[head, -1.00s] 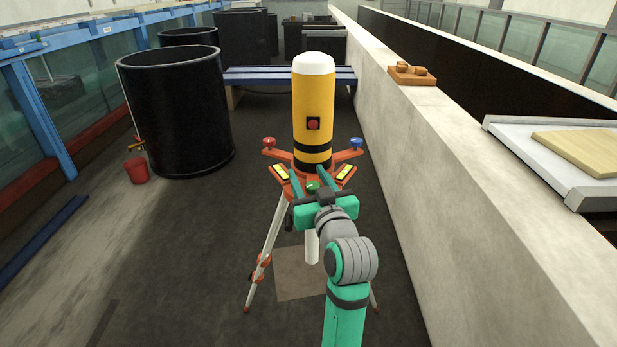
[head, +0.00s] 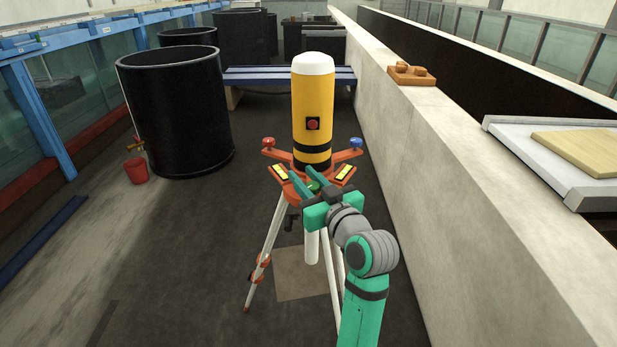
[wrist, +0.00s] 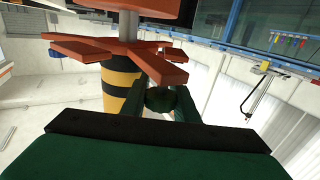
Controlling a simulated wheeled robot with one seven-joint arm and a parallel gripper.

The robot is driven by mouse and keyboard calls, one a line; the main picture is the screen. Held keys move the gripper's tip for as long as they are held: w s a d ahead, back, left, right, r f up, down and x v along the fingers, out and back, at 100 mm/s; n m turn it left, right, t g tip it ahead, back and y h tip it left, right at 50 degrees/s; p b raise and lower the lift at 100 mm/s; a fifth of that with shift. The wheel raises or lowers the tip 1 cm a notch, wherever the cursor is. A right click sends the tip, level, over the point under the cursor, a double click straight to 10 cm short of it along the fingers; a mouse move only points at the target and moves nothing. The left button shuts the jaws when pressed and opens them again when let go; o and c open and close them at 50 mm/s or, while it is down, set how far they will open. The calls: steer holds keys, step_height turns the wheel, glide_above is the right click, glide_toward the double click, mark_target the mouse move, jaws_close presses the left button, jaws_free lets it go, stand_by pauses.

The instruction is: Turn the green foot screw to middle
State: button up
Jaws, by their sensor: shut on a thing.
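The yellow instrument (head: 312,100) with a white cap and black bands stands upright on an orange three-armed base on a tripod. The green foot screw (head: 313,185) is on the near arm of the base, between my fingers. My gripper (head: 312,182) is shut on it; the fingers hide part of it. In the wrist view the green foot screw (wrist: 160,99) shows dark between the two fingers, below the orange base (wrist: 150,62) in the picture. The red screw (head: 268,143) is at left and the blue screw (head: 355,143) at right. Two yellow level vials (head: 280,172) flank the near arm.
A concrete wall (head: 430,170) runs close along the right, with an orange block (head: 411,74) on top. The tripod legs (head: 264,255) spread below the base; the floor at left is open.

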steer(key=n+g+y, duration=0.2)
steer(key=y, duration=0.1)
steer(key=n+g+y, duration=0.1)
steer(key=shift+s+a+n+y, duration=0.2)
steer(key=shift+a+n+y, duration=0.1)
steer(key=shift+s+a+n+g+y, duration=0.2)
steer(key=shift+n+g+y, duration=0.25)
steer(key=shift+g, duration=0.15)
steer(key=shift+s+a+n+g+y, duration=0.1)
steer(key=shift+a+n+g+y, duration=0.05)
steer(key=shift+n+g+y, duration=0.4)
steer(key=shift+s+a+n+g+y, duration=0.1)
steer(key=shift+s+n+g+y, duration=0.25)
steer(key=shift+n+g, duration=0.5)
steer(key=shift+s+a+n+g+y, duration=0.1)
steer(key=shift+n+g+y, duration=0.35)
steer(key=shift+g, duration=0.65)
steer(key=shift+s+a+n+g+y, duration=0.1)
steer(key=shift+s+n+g+y, duration=0.3)
steer(key=shift+g, duration=0.6)
steer(key=shift+w+f, duration=0.1)
steer(key=o, duration=1.1)
steer(key=shift+w, duration=0.15)
steer(key=shift+c, duration=0.2)
steer(key=shift+d, duration=0.1)
